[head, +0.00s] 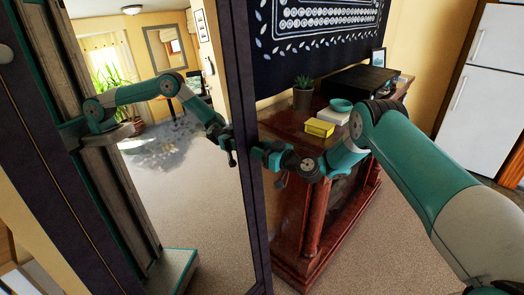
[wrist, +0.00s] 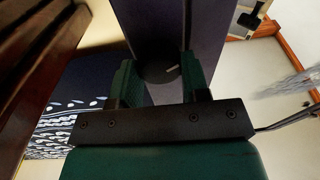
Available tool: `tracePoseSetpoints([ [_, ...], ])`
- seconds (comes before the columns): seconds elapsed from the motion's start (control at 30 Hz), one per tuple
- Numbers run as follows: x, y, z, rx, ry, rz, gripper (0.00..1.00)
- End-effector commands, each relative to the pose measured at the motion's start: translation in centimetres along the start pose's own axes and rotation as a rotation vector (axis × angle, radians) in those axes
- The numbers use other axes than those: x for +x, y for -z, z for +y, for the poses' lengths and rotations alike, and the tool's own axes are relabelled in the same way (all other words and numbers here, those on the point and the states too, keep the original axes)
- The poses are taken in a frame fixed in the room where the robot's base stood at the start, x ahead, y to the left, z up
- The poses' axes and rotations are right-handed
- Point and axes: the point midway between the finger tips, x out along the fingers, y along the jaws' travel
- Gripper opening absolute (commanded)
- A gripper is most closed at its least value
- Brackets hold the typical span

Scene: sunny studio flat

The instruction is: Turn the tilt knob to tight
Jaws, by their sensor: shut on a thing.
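The tilt knob (wrist: 157,74) is a dark round knob on the purple-grey frame post (wrist: 207,25) of a tall standing mirror (head: 190,200). A short pale mark on the knob points right and slightly up in the wrist view. My gripper (head: 256,152) is at the mirror's right post in the head view, with its green fingers on both sides of the knob in the wrist view. It is shut on the knob. In the head view the gripper hides the knob. No tight or loose marking is readable.
A red-brown wooden cabinet (head: 290,225) stands close behind my arm. It bears a potted plant (head: 303,93), a yellow box (head: 320,128), a teal bowl (head: 341,105) and a black box (head: 358,80). A white fridge (head: 480,100) is at right. The mirror reflects my arm. Carpet in front is clear.

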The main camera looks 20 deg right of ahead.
Motion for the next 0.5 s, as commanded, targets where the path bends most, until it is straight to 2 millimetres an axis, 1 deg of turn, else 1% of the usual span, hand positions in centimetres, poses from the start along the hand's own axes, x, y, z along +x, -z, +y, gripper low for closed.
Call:
tracePoseSetpoints([
  [0.27, 0.0, -0.41, -0.04, 0.152, -0.017, 0.011, 0.19],
  [0.5, 0.0, -0.45, -0.1, 0.369, -0.04, 0.024, 0.19],
])
